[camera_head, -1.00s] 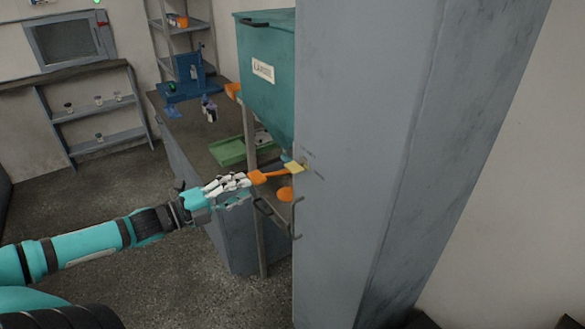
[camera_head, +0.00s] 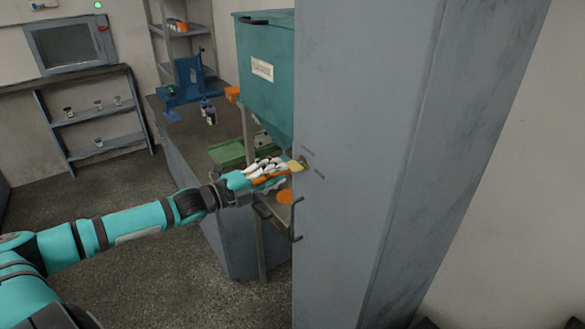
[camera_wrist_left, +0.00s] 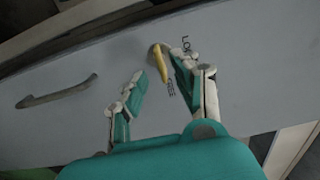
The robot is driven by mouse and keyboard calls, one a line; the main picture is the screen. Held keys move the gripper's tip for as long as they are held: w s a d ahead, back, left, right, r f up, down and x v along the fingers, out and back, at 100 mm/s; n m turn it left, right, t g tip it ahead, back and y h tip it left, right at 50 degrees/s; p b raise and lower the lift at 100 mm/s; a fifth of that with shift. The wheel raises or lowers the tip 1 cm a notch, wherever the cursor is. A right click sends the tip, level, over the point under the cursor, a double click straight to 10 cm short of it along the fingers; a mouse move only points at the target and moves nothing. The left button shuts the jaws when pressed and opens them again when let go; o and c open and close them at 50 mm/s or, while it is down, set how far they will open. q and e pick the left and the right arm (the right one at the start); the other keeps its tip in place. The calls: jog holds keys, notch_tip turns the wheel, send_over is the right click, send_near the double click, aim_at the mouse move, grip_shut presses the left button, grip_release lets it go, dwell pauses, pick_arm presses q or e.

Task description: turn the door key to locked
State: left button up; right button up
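The yellow key (camera_head: 296,166) sits in the grey door (camera_head: 350,130) of a tall cabinet. In the left wrist view the key (camera_wrist_left: 160,64) sticks out of its lock, with a marking starting "LO" (camera_wrist_left: 187,46) above right and another, apparently "FREE" (camera_wrist_left: 170,88), below right. My left gripper (camera_head: 284,173) is at the key. In the left wrist view my left gripper (camera_wrist_left: 158,86) is open, its fingers apart on either side of the key. The right finger is close to the key; contact cannot be told. My right gripper is not in view.
A dark door handle (camera_wrist_left: 55,96) lies left of the key in the wrist view. A teal hopper (camera_head: 265,80) stands beside the cabinet. A green tray (camera_head: 228,154) and a blue device (camera_head: 188,82) are on the bench behind. Open floor lies left.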

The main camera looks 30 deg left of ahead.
aim_at(292, 165)
pick_arm(q)
jog(key=shift+p+x, duration=0.45)
jog(key=shift+x, duration=2.1)
grip_shut()
